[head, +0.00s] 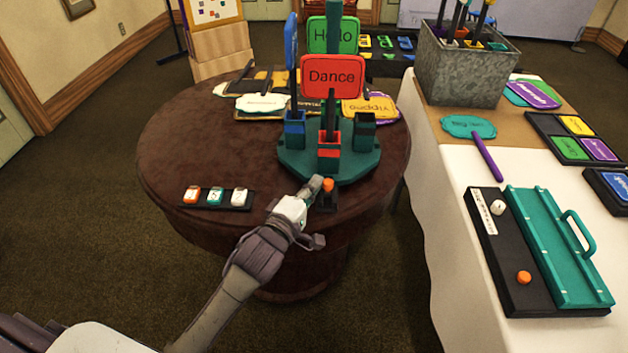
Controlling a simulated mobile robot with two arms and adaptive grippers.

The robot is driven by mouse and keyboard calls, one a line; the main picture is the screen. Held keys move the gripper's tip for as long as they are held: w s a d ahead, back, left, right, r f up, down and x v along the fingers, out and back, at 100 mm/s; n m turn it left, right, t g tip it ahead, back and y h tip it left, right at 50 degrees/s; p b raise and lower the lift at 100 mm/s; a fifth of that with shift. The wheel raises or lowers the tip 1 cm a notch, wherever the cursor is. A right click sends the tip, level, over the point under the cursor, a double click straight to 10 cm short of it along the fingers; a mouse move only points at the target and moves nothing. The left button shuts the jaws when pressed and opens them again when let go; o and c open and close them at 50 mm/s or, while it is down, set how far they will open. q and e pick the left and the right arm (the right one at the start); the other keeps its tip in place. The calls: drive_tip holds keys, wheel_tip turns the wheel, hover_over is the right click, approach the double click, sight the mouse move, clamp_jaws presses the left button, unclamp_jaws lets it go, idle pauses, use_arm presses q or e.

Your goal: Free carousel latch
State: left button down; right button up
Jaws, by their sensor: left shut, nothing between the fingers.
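The carousel (350,165) is a teal turntable on the round brown table (165,150). Its upright holders carry signs, among them a red "Dance" sign (333,76) and a green "Hello" sign (320,36). The latch (328,186) shows as an orange knob on a small black base at the carousel's front edge. My left gripper (316,184) is shut and empty, just left of the orange knob. I cannot tell whether its fingertips touch the knob. The gripper hides part of the latch base. My right gripper is out of view.
A black strip with three small blocks (214,196) lies at the table's left front. Loose signs (263,103) lie behind the carousel. On the right, a white-covered table (450,215) holds a metal bin (465,75), a teal paddle (468,127) and a teal-lidded black case (507,258).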

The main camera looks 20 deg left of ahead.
use_arm(q)
drive_tip(key=shift+s+d, duration=0.2)
drive_tip(key=shift+s, duration=0.45)
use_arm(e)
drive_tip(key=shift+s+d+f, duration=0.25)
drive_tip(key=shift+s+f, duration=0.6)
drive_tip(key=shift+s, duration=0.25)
use_arm(q)
drive_tip(key=shift+s, duration=0.1)
drive_tip(key=s+a, duration=0.1)
drive_tip(key=s, duration=0.6)
drive_tip(key=shift+s+a, duration=0.2)
drive_tip(key=shift+s, duration=0.2)
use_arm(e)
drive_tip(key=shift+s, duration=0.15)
use_arm(q)
drive_tip(key=shift+p, duration=0.3)
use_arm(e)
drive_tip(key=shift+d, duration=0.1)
